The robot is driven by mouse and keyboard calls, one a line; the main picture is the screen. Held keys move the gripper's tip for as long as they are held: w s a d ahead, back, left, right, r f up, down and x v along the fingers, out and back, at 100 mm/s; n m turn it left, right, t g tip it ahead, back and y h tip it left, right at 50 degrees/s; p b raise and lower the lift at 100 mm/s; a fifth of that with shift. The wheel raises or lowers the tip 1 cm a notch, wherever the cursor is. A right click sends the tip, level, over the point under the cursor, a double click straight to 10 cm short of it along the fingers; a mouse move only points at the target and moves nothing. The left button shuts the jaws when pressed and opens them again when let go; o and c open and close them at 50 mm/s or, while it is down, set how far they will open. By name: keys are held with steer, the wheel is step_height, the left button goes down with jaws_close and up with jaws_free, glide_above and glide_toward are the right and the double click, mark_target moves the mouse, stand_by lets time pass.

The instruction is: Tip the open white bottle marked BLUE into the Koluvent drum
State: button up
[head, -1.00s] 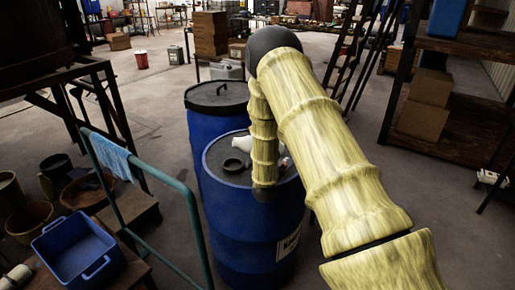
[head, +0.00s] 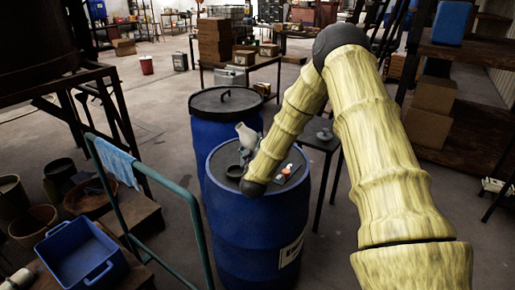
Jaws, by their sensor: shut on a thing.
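The white bottle (head: 246,134) is tilted above the near blue drum (head: 256,230), over the left part of its dark top. Its marking and mouth cannot be made out. A dark round collar (head: 234,171) stands on the drum top, just below and left of the bottle. My gripper (head: 251,152) is shut on the bottle, largely hidden behind my pale forearm, so its fingers hardly show. The drum's side label is turned away and its name is unreadable. Whether anything flows from the bottle cannot be seen.
A small orange and white thing (head: 287,170) is on the right of the drum top. A second blue drum with a black lid (head: 226,100) stands behind. A green rail (head: 150,170) with a blue cloth is at the left. A dark stool (head: 322,140) stands behind right.

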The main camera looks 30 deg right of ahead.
steer(key=shift+w+a+m, duration=0.25)
steer(key=shift+a+m, duration=0.2)
steer(key=shift+m, duration=0.35)
steer(key=a+m+b, duration=0.1)
steer(key=m, duration=0.1)
steer(key=shift+w+a+m+g+b, duration=0.4)
steer(key=shift+w+a+r+m, duration=0.25)
steer(key=shift+a+r+m, duration=0.2)
steer(key=shift+m, duration=0.1)
steer(key=shift+w+a+r+m, duration=0.2)
steer(key=shift+a+r+m, duration=0.15)
steer(key=shift+m, duration=0.2)
